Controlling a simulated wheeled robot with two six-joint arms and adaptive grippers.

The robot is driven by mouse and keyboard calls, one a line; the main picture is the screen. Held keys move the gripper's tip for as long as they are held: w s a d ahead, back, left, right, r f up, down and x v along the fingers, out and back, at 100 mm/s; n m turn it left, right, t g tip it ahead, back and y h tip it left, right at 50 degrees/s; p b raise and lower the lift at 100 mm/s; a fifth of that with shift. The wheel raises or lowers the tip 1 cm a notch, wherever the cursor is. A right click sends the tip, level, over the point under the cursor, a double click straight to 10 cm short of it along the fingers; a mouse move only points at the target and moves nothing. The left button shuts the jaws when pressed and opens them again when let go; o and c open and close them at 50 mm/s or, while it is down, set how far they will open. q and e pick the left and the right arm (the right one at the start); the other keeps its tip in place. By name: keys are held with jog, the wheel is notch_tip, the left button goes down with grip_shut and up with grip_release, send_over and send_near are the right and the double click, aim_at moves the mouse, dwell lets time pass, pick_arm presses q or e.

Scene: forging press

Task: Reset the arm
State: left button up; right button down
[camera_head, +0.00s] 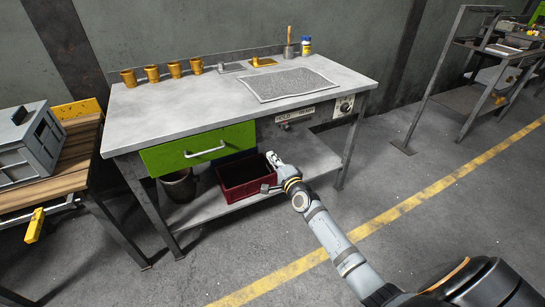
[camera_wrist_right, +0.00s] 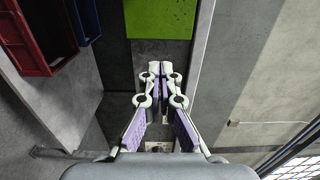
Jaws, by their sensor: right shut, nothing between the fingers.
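My right arm (camera_head: 335,240) reaches in from the lower right in the head view. Its gripper (camera_head: 272,160) is in front of the workbench, near the right end of the green drawer and above the red crate. In the right wrist view the gripper (camera_wrist_right: 160,70) has its two fingertips together, with nothing between them. The green drawer (camera_wrist_right: 160,20) shows beyond the fingertips there. My left gripper is not in the head view.
A wooden table (camera_head: 75,160) stands left. The floor (camera_head: 440,240) at right is clear.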

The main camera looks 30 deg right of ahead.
jog(key=s+a+f+n+g, duration=0.1)
jog(key=s+f+n+g, duration=0.3)
jog(key=s+f, duration=0.55)
jog(key=s+a+f+n+g, duration=0.25)
jog(key=s+f+n, duration=0.35)
jog(key=f, duration=0.7)
jog(key=s+a+f+n+g, duration=0.1)
jog(key=s+f+n+g, duration=0.3)
jog(key=s+f, duration=0.65)
jog(key=s+f+n+g, duration=0.2)
jog(key=s+f+g, duration=0.15)
jog(key=s, duration=0.35)
jog(key=s+f+n+g, duration=0.2)
jog(key=s+f, duration=0.3)
jog(key=s, duration=0.3)
pick_arm(q)
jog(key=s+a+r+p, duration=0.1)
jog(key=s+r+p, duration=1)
jog(key=p, duration=1)
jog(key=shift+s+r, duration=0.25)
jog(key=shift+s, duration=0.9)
pick_arm(e)
jog(key=s+d+r, duration=0.1)
jog(key=s+r, duration=0.9)
jog(key=s, duration=0.4)
jog(key=shift+s+d+r+g+h, duration=0.2)
jog(key=shift+d+r+g+h, duration=0.2)
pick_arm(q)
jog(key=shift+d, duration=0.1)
